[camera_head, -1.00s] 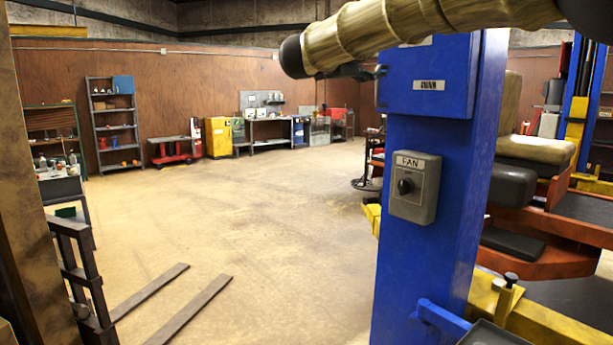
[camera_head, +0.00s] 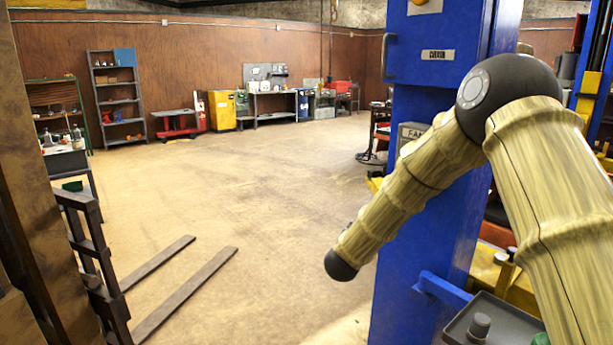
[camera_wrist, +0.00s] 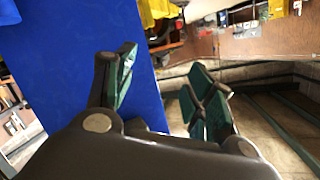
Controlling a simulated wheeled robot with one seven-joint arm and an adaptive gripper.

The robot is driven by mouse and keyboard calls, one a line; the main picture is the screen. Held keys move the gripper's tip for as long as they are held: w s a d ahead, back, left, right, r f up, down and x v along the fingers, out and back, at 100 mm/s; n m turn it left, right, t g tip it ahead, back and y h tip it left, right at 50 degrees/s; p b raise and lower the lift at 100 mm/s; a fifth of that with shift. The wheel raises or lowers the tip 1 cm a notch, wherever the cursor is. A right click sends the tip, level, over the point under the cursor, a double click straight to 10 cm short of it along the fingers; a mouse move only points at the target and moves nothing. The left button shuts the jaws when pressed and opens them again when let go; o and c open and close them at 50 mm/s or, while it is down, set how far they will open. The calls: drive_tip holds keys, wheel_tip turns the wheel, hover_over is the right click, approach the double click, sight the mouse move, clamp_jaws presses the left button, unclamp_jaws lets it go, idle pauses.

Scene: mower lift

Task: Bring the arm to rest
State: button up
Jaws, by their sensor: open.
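My bamboo-textured arm (camera_head: 555,170) comes in from the right in the head view. It bends at a black elbow (camera_head: 510,85) and slopes down-left across the blue lift post to a black rounded joint (camera_head: 341,266). My gripper (camera_wrist: 166,85) shows in the wrist view with its green-padded fingers spread apart and nothing between them. The blue post (camera_wrist: 100,35) fills the view behind its left finger. In the head view the gripper's fingers cannot be made out. The grey fan switch box (camera_head: 408,132) on the post is mostly covered by the forearm.
The blue lift post (camera_head: 415,290) stands close by the arm, with a blue cabinet (camera_head: 437,50) on it. A grey tray (camera_head: 490,322) is at the lower right. Fork tines (camera_head: 185,295) lie low at the left. The floor (camera_head: 240,190) in the middle is clear.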

drive_tip(key=s+d+f+n+g+y, duration=0.1)
drive_tip(key=s+f+n+g+y, duration=0.15)
drive_tip(key=s+f, duration=1.1)
drive_tip(key=s+d+f+n+g+y, duration=0.1)
drive_tip(key=s+f+n+g+y, duration=0.2)
drive_tip(key=s+f, duration=1.1)
drive_tip(key=s+d+f+n+g, duration=0.1)
drive_tip(key=s+f, duration=0.3)
drive_tip(key=s, duration=0.7)
drive_tip(key=s+d+f+n+g, duration=0.2)
drive_tip(key=s+f+g, duration=0.2)
drive_tip(key=s, duration=0.7)
drive_tip(key=s+d+f+n+g, duration=0.1)
drive_tip(key=s+f+g, duration=0.2)
drive_tip(key=s, duration=0.9)
wheel_tip(320, 180, down, 3)
drive_tip(key=shift+d+r, duration=0.1)
drive_tip(key=shift+d, duration=0.1)
drive_tip(key=shift+n+g, duration=0.25)
